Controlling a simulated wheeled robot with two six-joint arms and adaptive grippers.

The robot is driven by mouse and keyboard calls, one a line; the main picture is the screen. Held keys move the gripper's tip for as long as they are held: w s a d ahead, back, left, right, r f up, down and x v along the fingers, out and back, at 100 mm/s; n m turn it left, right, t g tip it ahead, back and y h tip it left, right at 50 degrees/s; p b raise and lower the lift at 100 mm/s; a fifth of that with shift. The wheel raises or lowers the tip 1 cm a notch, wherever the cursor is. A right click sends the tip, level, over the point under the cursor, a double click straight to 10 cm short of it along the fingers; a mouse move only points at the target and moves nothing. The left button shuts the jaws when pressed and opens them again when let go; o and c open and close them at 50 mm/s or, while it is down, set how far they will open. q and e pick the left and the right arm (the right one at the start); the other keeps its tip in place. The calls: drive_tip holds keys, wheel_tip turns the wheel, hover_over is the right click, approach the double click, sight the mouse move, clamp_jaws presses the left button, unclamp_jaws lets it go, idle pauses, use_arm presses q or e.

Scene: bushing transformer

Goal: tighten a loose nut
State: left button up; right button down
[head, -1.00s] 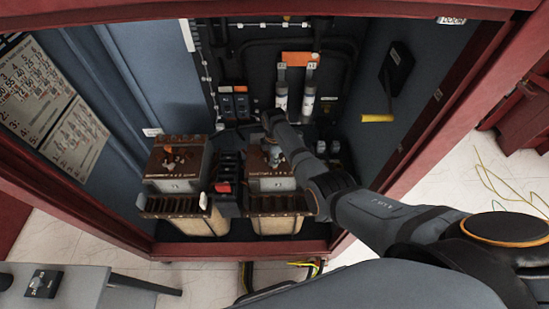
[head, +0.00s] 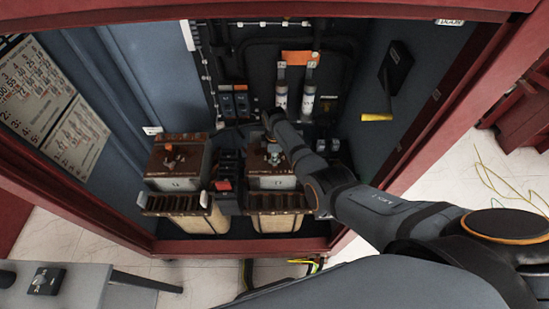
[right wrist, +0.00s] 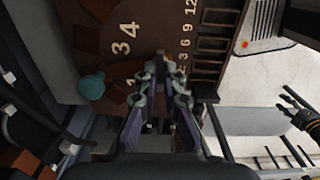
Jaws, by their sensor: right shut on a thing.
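My right arm reaches into the red-framed cabinet from the right. Its gripper (head: 273,153) is low over the brown top plate of the right transformer (head: 272,184). In the right wrist view the fingers (right wrist: 161,70) come close together at the plate's printed numbers. They are shut on the nut, which is mostly hidden between the tips. A teal round knob (right wrist: 92,86) stands on the plate to their left. My left gripper (right wrist: 294,108) shows small at the right edge of the right wrist view, fingers apart, empty and well away from the transformer.
The left transformer (head: 177,184) stands beside the right one, with a dark terminal block (head: 228,172) between them. White fuse tubes (head: 308,95) are on the back wall. A yellow-handled lever (head: 377,117) sticks out at right. A grey table (head: 80,290) stands outside at lower left.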

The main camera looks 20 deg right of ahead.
drive_tip(key=c, duration=1.5)
unclamp_jaws()
drive_tip(key=shift+s+f, duration=0.3)
drive_tip(key=shift+f, duration=0.1)
drive_tip(key=shift+w, duration=0.2)
drive_tip(key=shift+r, duration=0.15)
drive_tip(key=shift+r, duration=0.15)
wheel_tip(320, 180, up, 12)
drive_tip(key=shift+f, duration=0.15)
